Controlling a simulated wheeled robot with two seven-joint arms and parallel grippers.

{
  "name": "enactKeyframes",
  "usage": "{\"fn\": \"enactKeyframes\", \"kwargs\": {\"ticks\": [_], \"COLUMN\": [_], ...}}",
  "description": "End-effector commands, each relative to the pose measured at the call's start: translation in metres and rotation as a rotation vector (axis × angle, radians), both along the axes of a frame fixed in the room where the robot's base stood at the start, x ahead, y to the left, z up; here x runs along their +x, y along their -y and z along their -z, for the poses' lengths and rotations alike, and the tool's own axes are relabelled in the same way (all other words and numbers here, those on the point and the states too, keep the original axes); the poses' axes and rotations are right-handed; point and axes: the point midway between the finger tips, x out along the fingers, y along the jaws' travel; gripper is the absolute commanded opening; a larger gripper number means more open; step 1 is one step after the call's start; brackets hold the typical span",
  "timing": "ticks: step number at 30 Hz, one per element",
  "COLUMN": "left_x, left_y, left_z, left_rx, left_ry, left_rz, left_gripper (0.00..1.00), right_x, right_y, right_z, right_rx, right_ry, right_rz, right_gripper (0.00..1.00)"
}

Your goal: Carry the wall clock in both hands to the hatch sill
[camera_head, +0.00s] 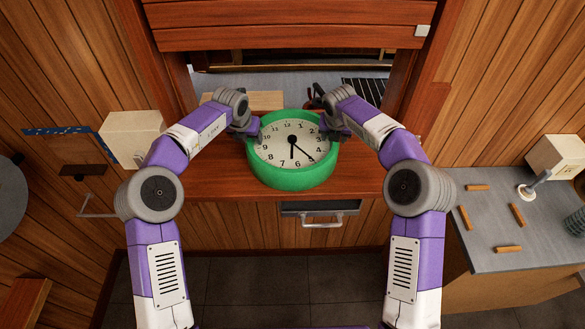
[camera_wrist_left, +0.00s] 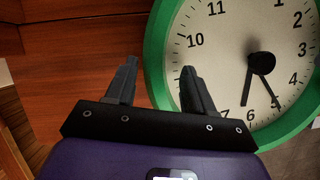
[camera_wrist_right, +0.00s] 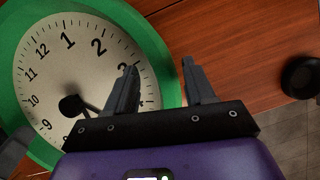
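The wall clock (camera_head: 292,178) has a thick green rim and a cream face with black hands. It appears to lie face up on the reddish wooden hatch sill (camera_head: 220,185), near its front edge. My left gripper (camera_head: 250,133) is at its upper left rim and my right gripper (camera_head: 334,133) at its upper right rim. In the left wrist view the fingers (camera_wrist_left: 156,75) stand apart, with the green rim (camera_wrist_left: 153,62) seen between them and gaps showing. In the right wrist view the fingers (camera_wrist_right: 160,70) are also apart beside the rim (camera_wrist_right: 160,62). Contact with the clock cannot be told.
Behind the sill is a grey counter (camera_head: 270,80) with a wooden board (camera_head: 258,100) and a dark rack (camera_head: 365,88). A raised wooden shutter (camera_head: 290,35) is above. A drawer handle (camera_head: 321,220) is below. A grey side table (camera_head: 500,230) with several brown sticks stands right.

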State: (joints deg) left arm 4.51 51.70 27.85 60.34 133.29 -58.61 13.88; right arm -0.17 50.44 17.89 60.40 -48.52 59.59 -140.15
Motion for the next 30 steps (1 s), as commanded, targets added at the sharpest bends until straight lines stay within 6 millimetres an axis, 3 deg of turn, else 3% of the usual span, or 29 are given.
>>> {"fn": "enactKeyframes", "kwargs": {"ticks": [11, 24, 30], "left_x": [-0.001, -0.032, -0.042], "left_y": [-0.004, -0.01, -0.012], "left_z": [-0.005, -0.083, -0.106], "left_rx": [0.003, 0.001, 0.001], "left_ry": [0.003, 0.003, 0.002], "left_rz": [-0.006, -0.005, -0.004], "left_gripper": [0.56, 0.56, 0.56], "right_x": [0.0, 0.0, 0.0], "right_y": [0.002, 0.002, 0.002], "right_z": [0.0, 0.0, 0.0], "right_rx": [-0.003, -0.003, -0.003], "right_ry": [-0.002, -0.002, -0.002], "right_rz": [0.002, 0.002, 0.002], "right_gripper": [0.57, 0.57, 0.57]}}
